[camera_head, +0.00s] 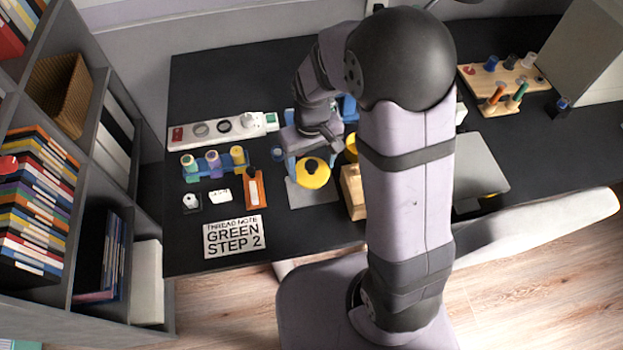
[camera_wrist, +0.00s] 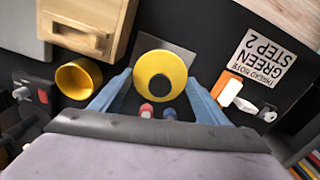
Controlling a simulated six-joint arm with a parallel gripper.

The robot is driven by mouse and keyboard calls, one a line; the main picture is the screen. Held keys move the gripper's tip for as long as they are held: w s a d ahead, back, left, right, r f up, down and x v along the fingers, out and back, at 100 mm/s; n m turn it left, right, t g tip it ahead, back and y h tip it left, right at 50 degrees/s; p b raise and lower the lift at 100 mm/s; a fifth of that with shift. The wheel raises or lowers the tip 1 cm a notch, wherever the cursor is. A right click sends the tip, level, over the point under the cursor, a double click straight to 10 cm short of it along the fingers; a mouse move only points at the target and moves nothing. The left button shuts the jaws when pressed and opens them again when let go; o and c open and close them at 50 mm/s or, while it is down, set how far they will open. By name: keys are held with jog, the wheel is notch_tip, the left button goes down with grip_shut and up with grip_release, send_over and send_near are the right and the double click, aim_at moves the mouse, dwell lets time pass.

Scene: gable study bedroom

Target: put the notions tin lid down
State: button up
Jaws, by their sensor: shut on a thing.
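The notions tin lid is a yellow disc with a black knob (camera_head: 313,173). It also shows in the wrist view (camera_wrist: 178,72), between the two blue fingers of my gripper (camera_wrist: 159,80), which is shut on it at its sides. The lid is over the grey square mat (camera_head: 318,199), knob side showing. I cannot tell whether it touches the mat. The open yellow tin (camera_wrist: 66,83) stands to the left of my gripper in the wrist view. In the head view the tin (camera_head: 350,147) is mostly hidden by my arm.
A wooden drawer box (camera_head: 352,194) stands close right of the mat. An orange holder (camera_head: 255,202), a spool rack (camera_head: 215,170) and a white strip with round items (camera_head: 220,130) lie to the left. A note card (camera_head: 235,237) reads "GREEN STEP 2".

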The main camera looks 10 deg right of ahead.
aim_at(314, 166)
jog(key=shift+f, duration=3.3)
jog(key=shift+f, duration=0.1)
jog(key=o, duration=1)
jog(key=shift+o, duration=0.2)
notch_tip(314, 166, up, 12)
jog(key=shift+r+b, duration=0.15)
jog(key=shift+b, duration=0.15)
jog(key=shift+s+d, duration=0.25)
jog(key=shift+s, duration=0.15)
jog(key=s+d+f+m, duration=0.1)
jog(key=s+d, duration=0.3)
jog(key=s, duration=0.8)
jog(key=shift+s+d+m, duration=0.2)
jog(key=shift+d+m, duration=0.1)
jog(key=shift+m, duration=0.5)
